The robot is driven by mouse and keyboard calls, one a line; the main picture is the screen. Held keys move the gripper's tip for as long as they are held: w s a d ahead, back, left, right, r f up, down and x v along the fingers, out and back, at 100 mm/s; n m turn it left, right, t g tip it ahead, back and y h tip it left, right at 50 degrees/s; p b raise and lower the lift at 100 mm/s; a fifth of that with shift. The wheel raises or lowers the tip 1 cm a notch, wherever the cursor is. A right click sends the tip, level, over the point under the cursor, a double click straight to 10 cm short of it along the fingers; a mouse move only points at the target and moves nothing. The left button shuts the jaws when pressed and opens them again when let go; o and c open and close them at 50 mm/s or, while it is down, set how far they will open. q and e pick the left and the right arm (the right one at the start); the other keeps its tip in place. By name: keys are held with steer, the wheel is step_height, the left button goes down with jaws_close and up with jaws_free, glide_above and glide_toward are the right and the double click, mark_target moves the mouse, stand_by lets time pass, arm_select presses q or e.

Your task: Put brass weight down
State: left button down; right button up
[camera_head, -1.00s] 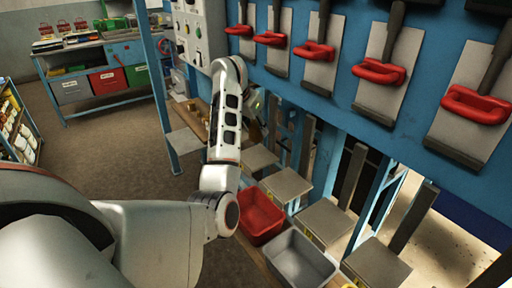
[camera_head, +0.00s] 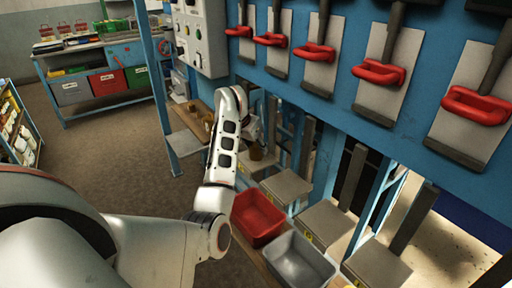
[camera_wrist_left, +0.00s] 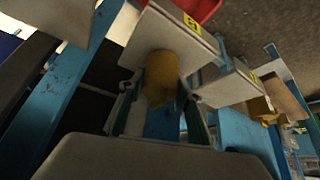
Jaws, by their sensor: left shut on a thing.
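The brass weight (camera_wrist_left: 162,78) is a dull golden cylinder. In the left wrist view it sits between the fingers of my left gripper (camera_wrist_left: 160,98), which is shut on it. It overlaps a pale square plate (camera_wrist_left: 148,36); I cannot tell whether it touches the plate. In the head view the weight (camera_head: 257,154) shows small beyond my left forearm, above the row of grey plates. My left gripper (camera_head: 256,138) is partly hidden there by the wrist. My right gripper is not in view.
A red bin (camera_head: 257,219) and a grey bin (camera_head: 298,258) stand below the plates. Blue posts and a panel with red-handled levers (camera_head: 315,52) rise close behind. Another brass-coloured object (camera_head: 193,107) is on the wooden shelf (camera_head: 189,124) at the left.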

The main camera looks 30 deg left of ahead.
arm_select(q)
steer(key=c, duration=1.4)
jaws_free()
steer(key=shift+r, duration=0.1)
